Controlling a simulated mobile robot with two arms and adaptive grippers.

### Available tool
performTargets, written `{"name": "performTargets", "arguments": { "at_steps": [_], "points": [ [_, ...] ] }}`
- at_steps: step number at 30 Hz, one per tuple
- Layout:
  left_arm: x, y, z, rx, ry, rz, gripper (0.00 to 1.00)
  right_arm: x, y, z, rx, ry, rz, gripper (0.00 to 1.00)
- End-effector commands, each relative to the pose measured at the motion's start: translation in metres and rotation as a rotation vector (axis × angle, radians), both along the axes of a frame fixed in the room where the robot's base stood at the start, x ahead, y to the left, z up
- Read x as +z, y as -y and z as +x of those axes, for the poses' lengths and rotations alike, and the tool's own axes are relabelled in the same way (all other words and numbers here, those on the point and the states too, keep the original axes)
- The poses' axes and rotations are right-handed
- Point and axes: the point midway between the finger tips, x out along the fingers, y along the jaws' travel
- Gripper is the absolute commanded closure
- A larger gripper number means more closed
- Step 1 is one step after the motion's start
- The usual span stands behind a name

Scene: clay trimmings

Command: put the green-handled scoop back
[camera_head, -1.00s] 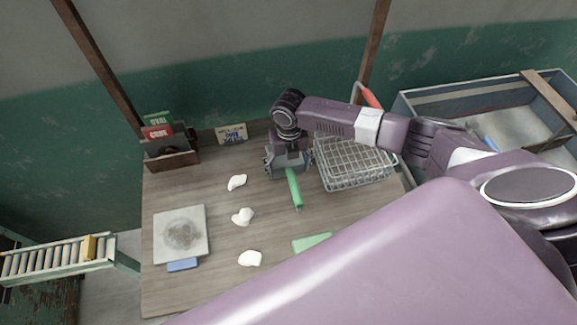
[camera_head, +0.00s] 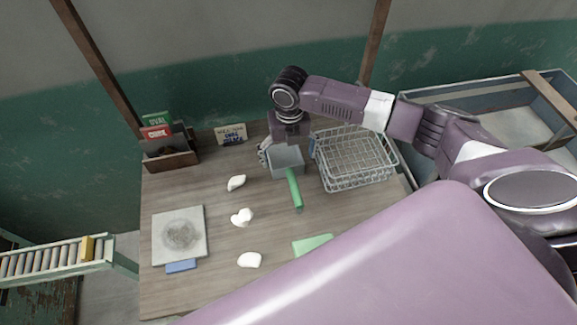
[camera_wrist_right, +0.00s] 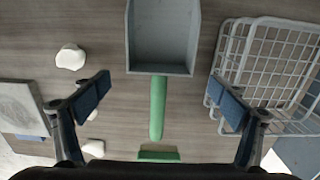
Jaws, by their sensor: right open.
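The scoop lies on the table, its grey pan (camera_head: 286,160) toward the back and its green handle (camera_head: 294,190) toward the front. In the right wrist view the grey pan (camera_wrist_right: 163,38) is at top centre and the green handle (camera_wrist_right: 158,108) points down between my fingers. My right gripper (camera_head: 288,150) is above the pan; in the wrist view its two blue-padded fingertips (camera_wrist_right: 160,92) are spread wide on either side of the handle, touching nothing that I can see. My left gripper is not in view.
A wire basket (camera_head: 325,181) stands close right of the scoop. White clay lumps (camera_head: 242,216) lie to the left, beyond them a grey slab (camera_head: 160,222) with a blue block (camera_head: 182,266). A green block (camera_head: 313,243) is in front. A wooden box (camera_head: 172,162) holds cards at back left.

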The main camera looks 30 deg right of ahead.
Motion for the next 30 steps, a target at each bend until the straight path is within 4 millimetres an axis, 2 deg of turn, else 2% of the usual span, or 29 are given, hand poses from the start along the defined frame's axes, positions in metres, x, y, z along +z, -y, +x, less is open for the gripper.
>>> {"name": "performTargets", "arguments": {
  "at_steps": [6,12,30],
  "points": [
    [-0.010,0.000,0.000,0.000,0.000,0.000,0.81,0.041,0.000,0.000,0.000,0.002,0.000,0.10],
    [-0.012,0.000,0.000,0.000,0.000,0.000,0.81,0.059,0.000,-0.001,0.001,0.000,0.000,0.10],
    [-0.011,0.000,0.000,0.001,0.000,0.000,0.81,0.061,0.000,-0.002,0.000,-0.002,0.000,0.10]
  ]
}}
